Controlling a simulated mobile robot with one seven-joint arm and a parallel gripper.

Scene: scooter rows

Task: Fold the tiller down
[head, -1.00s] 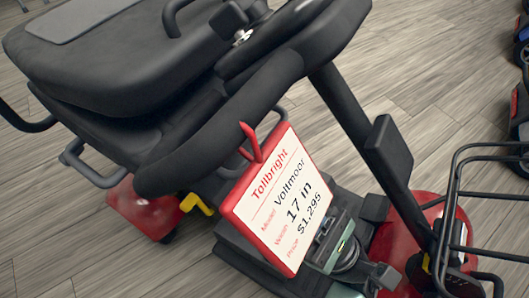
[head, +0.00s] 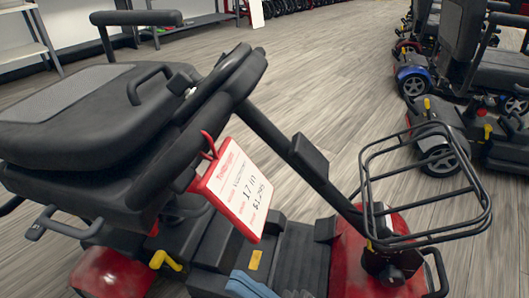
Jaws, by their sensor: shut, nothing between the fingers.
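A red and black scooter fills the front of the head view. Its black tiller (head: 290,152) slopes from the pivot (head: 390,262) at the scooter's front up and left toward the seat (head: 95,110). The handlebar (head: 225,80) at its top is close to the seat's front edge; whether they touch is unclear. A red-framed price sign (head: 237,190) hangs below the handlebar and hides part of the deck. My gripper is not in view.
A black wire basket (head: 425,190) stands at the scooter's front. A yellow lever (head: 165,260) is below the seat. A blue-grey object (head: 248,286) lies at the bottom edge, cut off. Other scooters (head: 470,75) stand at right. Grey floor (head: 330,65) is clear behind.

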